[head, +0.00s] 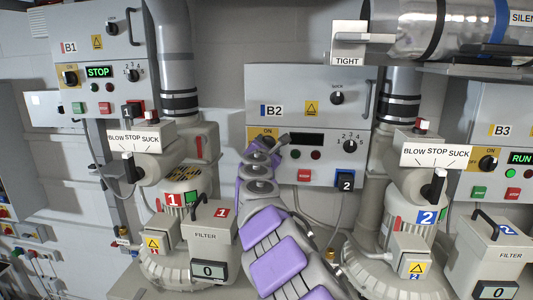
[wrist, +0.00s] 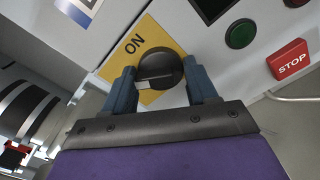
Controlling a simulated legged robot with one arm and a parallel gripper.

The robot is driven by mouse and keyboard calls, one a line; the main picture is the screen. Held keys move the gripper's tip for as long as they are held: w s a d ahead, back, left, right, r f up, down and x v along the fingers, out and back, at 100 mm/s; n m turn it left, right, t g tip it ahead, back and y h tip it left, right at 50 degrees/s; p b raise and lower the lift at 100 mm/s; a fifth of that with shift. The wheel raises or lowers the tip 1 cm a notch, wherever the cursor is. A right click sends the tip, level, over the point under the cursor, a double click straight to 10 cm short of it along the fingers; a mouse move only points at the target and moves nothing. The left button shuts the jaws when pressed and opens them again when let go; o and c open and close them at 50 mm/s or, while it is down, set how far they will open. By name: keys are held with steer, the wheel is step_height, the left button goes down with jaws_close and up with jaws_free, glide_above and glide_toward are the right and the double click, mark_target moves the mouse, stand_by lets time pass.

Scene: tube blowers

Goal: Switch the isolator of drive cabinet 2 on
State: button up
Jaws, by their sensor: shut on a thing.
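Drive cabinet B2 (head: 290,88) hangs in the middle of the head view, its display (head: 306,139) dark. Its isolator is a round black knob (wrist: 165,68) on a yellow plate (wrist: 140,45) marked ON. In the wrist view, a pale mark shows on the knob's lower left side, while ON lies to its upper left. My gripper (wrist: 162,88) is shut on the knob, one blue finger on each side. In the head view my gripper (head: 268,145) covers the knob and much of the yellow plate.
A green button (wrist: 240,34) and a red STOP button (wrist: 288,61) sit right of the knob in the wrist view. Cabinets B1 (head: 85,45) and B3 (head: 510,105) flank B2. Blower 1 (head: 180,190) and blower 2 (head: 400,195) stand below, either side of my arm.

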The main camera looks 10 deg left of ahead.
steer(key=m+b, duration=0.2)
steer(key=m, duration=0.1)
steer(key=m+b, duration=0.3)
steer(key=m, duration=0.1)
steer(key=m+b, duration=0.2)
steer(key=m, duration=0.1)
steer(key=shift+f+m, duration=0.3)
steer(key=shift+m+b, duration=0.3)
steer(key=shift+b, duration=0.1)
steer(key=o, duration=1)
steer(key=shift+s+r, duration=0.1)
steer(key=shift+s, duration=0.05)
steer(key=s, duration=0.5)
steer(key=s+b, duration=0.1)
steer(key=s, duration=1.1)
steer(key=shift+a+b, duration=0.3)
steer(key=shift+b, duration=0.1)
